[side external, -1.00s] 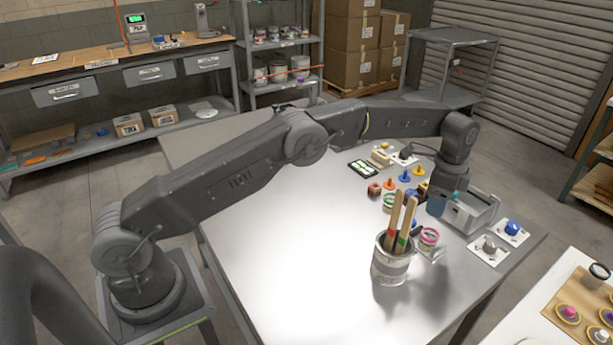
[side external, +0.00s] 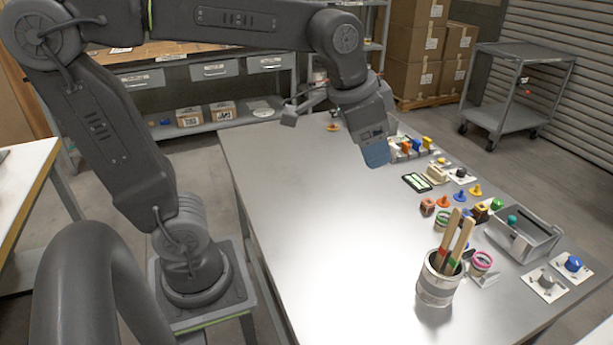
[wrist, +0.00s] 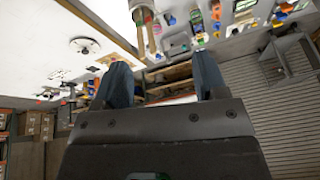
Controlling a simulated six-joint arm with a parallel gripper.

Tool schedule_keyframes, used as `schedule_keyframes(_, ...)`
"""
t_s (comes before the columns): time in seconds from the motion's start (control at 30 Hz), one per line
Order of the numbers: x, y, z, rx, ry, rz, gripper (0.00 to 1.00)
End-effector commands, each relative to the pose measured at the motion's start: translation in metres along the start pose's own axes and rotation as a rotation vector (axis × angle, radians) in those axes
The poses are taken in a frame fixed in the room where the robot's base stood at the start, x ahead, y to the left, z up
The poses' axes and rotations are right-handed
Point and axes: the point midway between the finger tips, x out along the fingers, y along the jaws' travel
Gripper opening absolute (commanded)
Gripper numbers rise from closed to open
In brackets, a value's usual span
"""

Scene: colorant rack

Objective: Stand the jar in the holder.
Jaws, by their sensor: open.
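Two small jars stand on the metal table: one with a green rim (side external: 442,219) and one with a pink rim (side external: 481,263). I cannot tell which is the task's jar. A small pale bracket (side external: 487,280) sits against the pink-rimmed jar; it may be the holder, but this is unclear. My gripper (side external: 376,152) hangs above the table's far part, tilted, well away from both jars. In the wrist view my gripper (wrist: 162,62) shows two blue fingers spread apart with nothing between them.
A large can (side external: 437,289) with wooden sticks stands in front of the jars. A grey open bin (side external: 534,250) is to the right, with knob plates (side external: 546,284) in front. Small coloured parts line the right edge. The table's middle and left are clear.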

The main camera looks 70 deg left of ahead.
Motion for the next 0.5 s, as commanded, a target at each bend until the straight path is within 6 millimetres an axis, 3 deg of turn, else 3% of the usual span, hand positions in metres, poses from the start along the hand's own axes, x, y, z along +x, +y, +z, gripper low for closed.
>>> schedule_keyframes(0.03, -0.004, 0.003, 0.023, -0.045, 0.024, -0.008, 0.66)
schedule_keyframes(0.2, 0.0, 0.012, 0.08, -0.179, 0.078, -0.022, 0.66)
schedule_keyframes(0.3, 0.005, 0.016, 0.1, -0.226, 0.095, -0.025, 0.66)
schedule_keyframes(0.5, 0.009, 0.018, 0.112, -0.257, 0.105, -0.026, 0.66)
